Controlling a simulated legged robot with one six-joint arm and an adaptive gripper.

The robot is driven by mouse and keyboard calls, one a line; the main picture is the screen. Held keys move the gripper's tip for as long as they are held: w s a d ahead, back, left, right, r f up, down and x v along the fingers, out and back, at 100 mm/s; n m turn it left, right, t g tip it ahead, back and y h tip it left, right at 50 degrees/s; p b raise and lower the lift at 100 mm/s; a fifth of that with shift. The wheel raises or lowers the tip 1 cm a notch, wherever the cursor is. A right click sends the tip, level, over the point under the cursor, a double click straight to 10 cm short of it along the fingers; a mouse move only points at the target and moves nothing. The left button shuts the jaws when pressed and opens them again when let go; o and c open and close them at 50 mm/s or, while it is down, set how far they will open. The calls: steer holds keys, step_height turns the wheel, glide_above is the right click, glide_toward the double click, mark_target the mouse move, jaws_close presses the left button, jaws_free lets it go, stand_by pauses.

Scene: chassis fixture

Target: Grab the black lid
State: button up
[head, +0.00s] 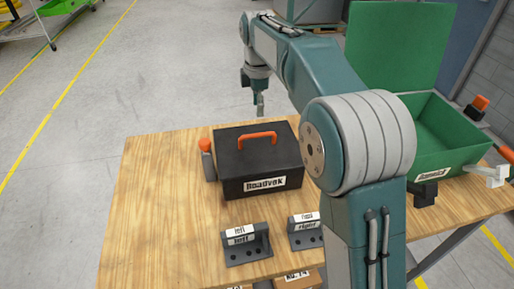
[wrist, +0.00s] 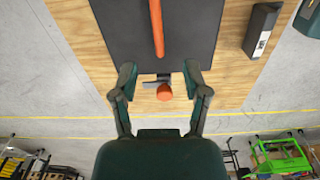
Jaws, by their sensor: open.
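The black lid (head: 256,146) sits on top of a black box (head: 262,181) with a white label on its front. An orange handle (head: 257,139) stands across the lid. In the wrist view the lid (wrist: 130,35) fills the upper middle, with the orange handle (wrist: 157,28) running along it. My gripper (head: 258,108) is raised, apart from the lid, and shows behind the box in the head view. In the wrist view its fingers (wrist: 159,78) are spread and empty. An orange knob (wrist: 164,92) appears between them, below the lid's edge.
The orange knob (head: 205,145) tops a grey post left of the box. Two dark brackets, labelled left (head: 246,244) and right (head: 305,232), stand in front. A green bin (head: 450,140) with a raised green panel stands at right. The wooden table (head: 155,200) is bare at left.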

mark_target(257, 136)
steer(key=shift+w+a+f, duration=0.2)
steer(key=shift+w+f, duration=0.05)
steer(key=shift+f+n, duration=0.25)
steer(key=shift+n, duration=0.05)
step_height(257, 136, down, 10)
steer(key=shift+d+f, duration=0.1)
steer(key=shift+f, duration=0.05)
jaws_close()
